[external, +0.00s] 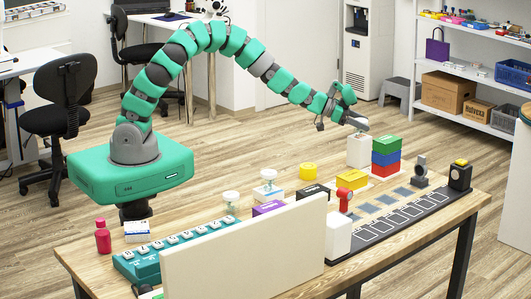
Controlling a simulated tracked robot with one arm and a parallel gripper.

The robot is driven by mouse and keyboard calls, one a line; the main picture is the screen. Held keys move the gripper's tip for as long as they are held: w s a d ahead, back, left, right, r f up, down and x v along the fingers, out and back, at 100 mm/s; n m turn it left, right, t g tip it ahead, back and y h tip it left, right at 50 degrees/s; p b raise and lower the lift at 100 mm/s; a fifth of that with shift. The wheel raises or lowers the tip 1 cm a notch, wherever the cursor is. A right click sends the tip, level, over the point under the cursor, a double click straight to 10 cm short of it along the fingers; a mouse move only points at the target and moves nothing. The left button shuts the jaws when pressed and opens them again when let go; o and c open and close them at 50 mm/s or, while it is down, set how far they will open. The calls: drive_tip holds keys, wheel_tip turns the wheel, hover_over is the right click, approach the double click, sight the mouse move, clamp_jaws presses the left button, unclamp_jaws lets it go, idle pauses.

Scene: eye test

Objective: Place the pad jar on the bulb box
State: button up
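A small clear jar with a white lid (231,198) stands on the table near its middle, by the teal rack. A similar jar (268,178) sits on top of a low white box (265,194) just to the right. Another small white box with blue marks (138,232) lies at the left of the table. I cannot read which jar is the pad jar or which box is the bulb box. My gripper (356,122) hangs at the right, above a white block (359,150), well apart from both jars. It is too small to tell whether its fingers are open.
A pale upright panel (245,256) hides part of the table's front. A teal rack (165,262), a pink bottle (103,237), a yellow cylinder (308,171), a red-headed item (349,181) and stacked green, blue and red blocks (386,157) crowd the table. Bare wood shows at the back left.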

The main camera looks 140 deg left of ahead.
drive_tip(key=shift+r, duration=0.15)
drive_tip(key=v, duration=1.2)
drive_tip(key=shift+p, duration=0.3)
